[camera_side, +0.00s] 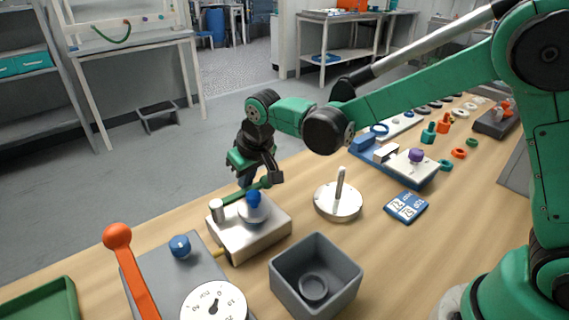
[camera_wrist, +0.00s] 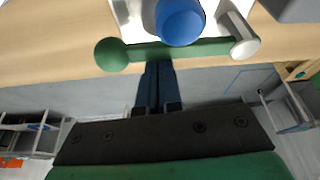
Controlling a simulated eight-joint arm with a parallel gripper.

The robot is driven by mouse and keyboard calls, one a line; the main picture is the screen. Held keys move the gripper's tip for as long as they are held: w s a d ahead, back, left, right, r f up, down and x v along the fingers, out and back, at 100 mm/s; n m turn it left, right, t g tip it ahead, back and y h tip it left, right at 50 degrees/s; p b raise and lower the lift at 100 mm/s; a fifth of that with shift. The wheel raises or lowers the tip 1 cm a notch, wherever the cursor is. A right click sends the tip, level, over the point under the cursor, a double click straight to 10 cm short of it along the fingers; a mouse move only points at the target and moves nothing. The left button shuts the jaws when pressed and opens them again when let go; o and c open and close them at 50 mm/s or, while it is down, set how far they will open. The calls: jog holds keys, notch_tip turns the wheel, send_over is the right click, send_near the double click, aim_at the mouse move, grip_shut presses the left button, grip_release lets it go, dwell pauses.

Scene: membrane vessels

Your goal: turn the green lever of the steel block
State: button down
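The steel block (camera_side: 262,238) sits on the wooden table in the side view. Its green lever (camera_side: 232,195) lies across the top, with a ball at the far right end and a pale metal post (camera_side: 217,211) at the other. A blue knob (camera_side: 254,198) stands beside the lever. In the wrist view the lever (camera_wrist: 205,47) runs across the top, its green ball (camera_wrist: 112,54) at left and the blue knob (camera_wrist: 180,22) above. My gripper (camera_wrist: 158,70) has its dark blue fingers together, nothing visible between them. Their tips are at the lever's edge; contact cannot be told.
A grey open box (camera_side: 316,277) stands in front of the block. A round metal disc with a post (camera_side: 338,200) is to the right. A grey panel with an orange-knobbed lever (camera_side: 118,237) and a dial (camera_side: 213,303) is at left.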

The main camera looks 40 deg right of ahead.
jog(key=shift+s, duration=0.2)
jog(key=w, duration=0.4)
jog(key=v, duration=1)
jog(key=s+d+f+t, duration=0.1)
jog(key=s+d, duration=0.4)
jog(key=s, duration=0.2)
jog(key=s+d+f+m+t, duration=0.1)
jog(key=s+d+t, duration=0.1)
jog(key=s+d, duration=0.3)
jog(key=s, duration=0.3)
jog(key=shift+s+f, duration=0.2)
jog(key=shift+f, duration=0.05)
jog(key=shift+d, duration=0.15)
